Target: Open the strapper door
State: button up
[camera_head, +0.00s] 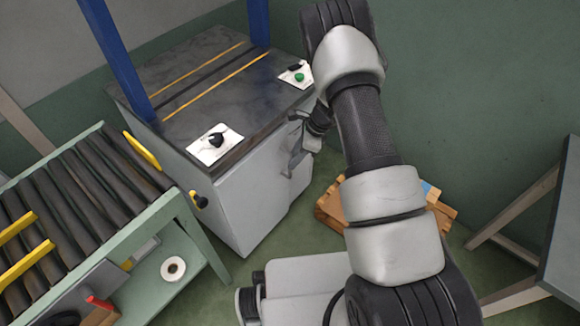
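The strapper (190,75) is a grey cabinet with a dark top, yellow guide lines and a blue frame. Its light grey front door (250,195) faces me and looks closed. My arm reaches from the lower right up and across to the front of the cabinet. My gripper (292,165) is near the upper right part of the door. It is small and partly behind my wrist, so I cannot tell whether it is open or shut, or whether it touches the door. No door handle can be made out clearly.
A roller conveyor (90,190) with a green frame stands left of the strapper. A yellow and black knob (198,199) sticks out at the cabinet's left edge. A table (560,225) stands far right.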

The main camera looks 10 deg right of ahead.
send_over(290, 176)
jog(key=shift+w+f+b, duration=0.2)
jog(key=shift+f, duration=0.85)
jog(key=shift+w+f+b, duration=0.15)
jog(key=shift+f+b, duration=0.05)
jog(key=shift+f, duration=0.85)
jog(key=shift+c, duration=0.2)
grip_shut()
